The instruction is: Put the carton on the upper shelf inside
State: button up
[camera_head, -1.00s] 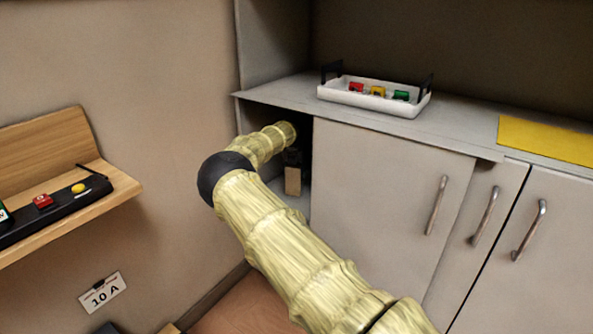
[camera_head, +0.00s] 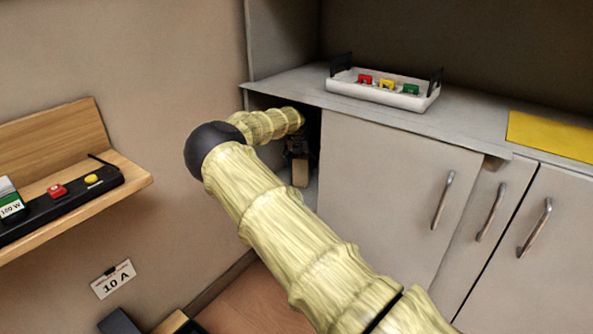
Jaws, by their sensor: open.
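A small tan carton (camera_head: 300,173) stands upright inside the open left compartment of the cabinet, on the pale shelf board (camera_head: 311,191). My gripper (camera_head: 298,154) is dark and small in this view, inside the compartment's shadow right above and behind the carton's top. It is open; whether its fingers touch the carton cannot be told. My arm reaches in through the opening from the front and hides the compartment's left part.
A closed cabinet door (camera_head: 395,185) borders the opening on the right. The counter (camera_head: 300,84) above holds a white tray (camera_head: 385,95) with coloured blocks. A wooden wall shelf (camera_head: 125,172) with a black button strip (camera_head: 75,200) is at the left.

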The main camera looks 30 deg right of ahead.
jog(key=s+a+p, duration=0.1)
jog(key=s+a, duration=0.4)
jog(key=shift+s+a+r+p, duration=0.1)
jog(key=shift+s+a+p, duration=0.15)
jog(key=shift+p, duration=0.05)
jog(key=shift+s+a, duration=0.65)
